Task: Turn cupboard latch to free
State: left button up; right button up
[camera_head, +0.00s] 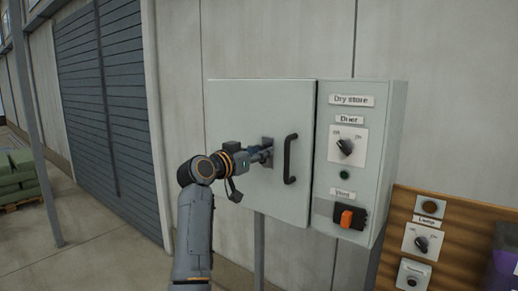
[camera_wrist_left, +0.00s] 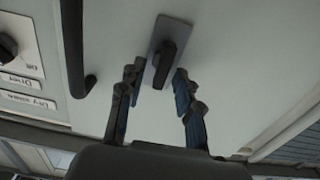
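The grey cupboard door (camera_head: 235,120) is closed, with a black bar handle (camera_head: 290,158) on its right side. In the head view the plate (camera_head: 267,141) shows just left of the handle, and my gripper hides most of the knob. My left gripper (camera_head: 265,154) is at the latch, coming from the left. In the left wrist view its open fingers (camera_wrist_left: 160,78) stand either side of the knob's near end, with a gap showing on both sides. My right gripper is not in view.
The handle also shows close left of the fingers in the wrist view (camera_wrist_left: 73,50). The panel right of the door has a Drier dial (camera_head: 345,146), a green lamp (camera_head: 344,175) and an orange switch (camera_head: 347,218). A wooden board (camera_head: 455,215) with controls stands lower right.

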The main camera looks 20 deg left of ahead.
pick_arm(q)
grip_shut()
